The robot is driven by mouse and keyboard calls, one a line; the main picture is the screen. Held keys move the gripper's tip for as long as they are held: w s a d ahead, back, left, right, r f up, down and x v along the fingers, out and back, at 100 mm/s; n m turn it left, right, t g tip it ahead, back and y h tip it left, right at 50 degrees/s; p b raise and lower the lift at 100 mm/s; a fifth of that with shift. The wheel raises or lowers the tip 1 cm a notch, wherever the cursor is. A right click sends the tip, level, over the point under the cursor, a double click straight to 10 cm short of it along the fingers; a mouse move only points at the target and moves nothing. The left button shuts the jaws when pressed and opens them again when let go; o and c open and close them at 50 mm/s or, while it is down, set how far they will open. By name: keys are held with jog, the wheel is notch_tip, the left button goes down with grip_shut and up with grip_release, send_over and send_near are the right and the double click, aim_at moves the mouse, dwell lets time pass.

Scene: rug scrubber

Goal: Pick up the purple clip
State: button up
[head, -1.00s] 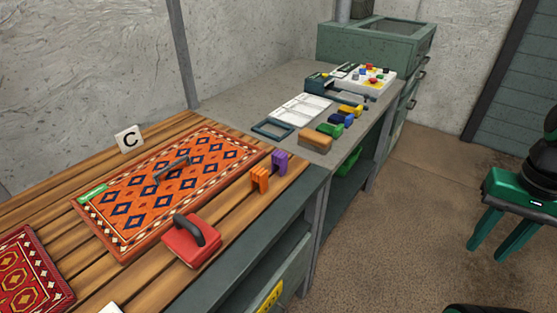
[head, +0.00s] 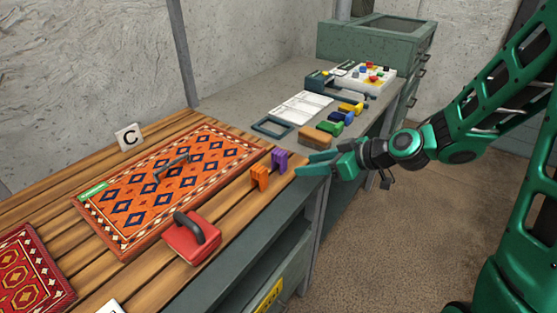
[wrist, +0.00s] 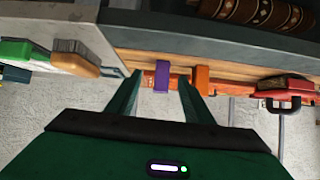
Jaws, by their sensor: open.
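The purple clip (head: 280,160) stands upright near the front right edge of the slatted wooden table, just right of an orange clip (head: 260,177). My gripper (head: 306,165) is open and empty, just to the right of the purple clip, with its fingers pointing at it. In the wrist view the purple clip (wrist: 162,78) shows beyond and between the fingertips of my gripper (wrist: 160,82). The orange clip (wrist: 201,79) is beside it, beyond the right fingertip.
A red scrubber with a black handle (head: 192,238) sits nearer on the table. A patterned orange rug (head: 215,149) lies behind the clips. A brown-topped brush (head: 315,136) and several coloured blocks stand on the grey bench to the right.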

aim_at(285, 154)
jog(key=shift+t+y, duration=0.6)
jog(key=shift+y, duration=0.2)
jog(key=a, duration=0.1)
jog(key=w+a+r, duration=0.1)
jog(key=w+a, duration=0.1)
jog(key=shift+a+r, duration=0.3)
jog(key=shift+r, duration=0.05)
jog(key=x, duration=0.4)
jog(key=shift+w+a, duration=0.15)
jog(key=shift+a, duration=0.05)
jog(key=shift+x, duration=3.2)
jog(key=shift+d, duration=0.1)
jog(key=shift+c, duration=0.6)
jog(key=c, duration=1)
